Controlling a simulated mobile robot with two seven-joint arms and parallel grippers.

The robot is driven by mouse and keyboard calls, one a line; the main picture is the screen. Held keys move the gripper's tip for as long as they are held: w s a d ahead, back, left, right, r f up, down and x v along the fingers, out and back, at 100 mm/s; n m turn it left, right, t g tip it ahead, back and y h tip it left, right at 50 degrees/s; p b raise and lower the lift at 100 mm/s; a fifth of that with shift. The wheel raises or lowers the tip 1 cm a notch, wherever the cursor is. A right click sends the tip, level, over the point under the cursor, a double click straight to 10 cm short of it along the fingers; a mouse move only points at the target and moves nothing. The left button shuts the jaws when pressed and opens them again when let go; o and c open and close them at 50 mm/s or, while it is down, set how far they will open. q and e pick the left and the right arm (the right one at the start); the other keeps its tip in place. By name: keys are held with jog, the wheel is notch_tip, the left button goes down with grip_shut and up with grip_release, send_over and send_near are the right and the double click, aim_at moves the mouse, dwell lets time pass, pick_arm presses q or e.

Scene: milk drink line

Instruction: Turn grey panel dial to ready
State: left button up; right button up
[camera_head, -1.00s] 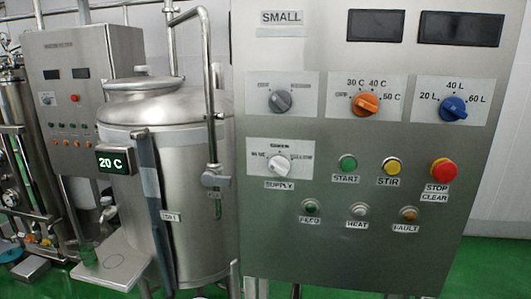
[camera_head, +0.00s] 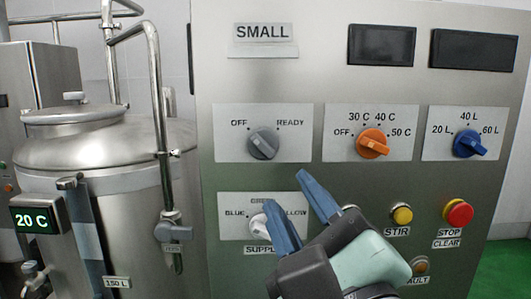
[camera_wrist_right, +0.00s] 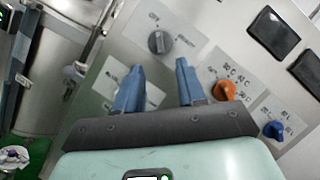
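The grey dial (camera_head: 263,143) sits on a pale plate on the steel panel, between the printed words OFF at its upper left and READY at its upper right. I cannot tell for sure which word it points to. My right gripper (camera_head: 286,190) is open and empty, with its blue fingers apart, below and slightly right of the dial in the head view. In the right wrist view the grey dial (camera_wrist_right: 159,41) shows just beyond the gap between the fingertips (camera_wrist_right: 157,64). They look apart from it. My left gripper is not in view.
An orange dial (camera_head: 373,143) and a blue dial (camera_head: 468,143) are to the right. The white supply dial (camera_head: 258,222) is partly hidden behind my right gripper. Yellow (camera_head: 402,214) and red (camera_head: 458,212) buttons stick out lower right. A steel tank (camera_head: 135,210) stands left.

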aim_at(263, 149)
jog(key=p+x, duration=0.2)
jog(key=x, duration=0.8)
jog(key=shift+w+a, duration=0.15)
jog(key=shift+w, duration=0.2)
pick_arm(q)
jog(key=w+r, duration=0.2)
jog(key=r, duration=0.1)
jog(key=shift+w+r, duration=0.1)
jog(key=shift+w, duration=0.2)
pick_arm(e)
jog(key=shift+s, duration=0.1)
jog(key=shift+f, duration=0.1)
grip_shut()
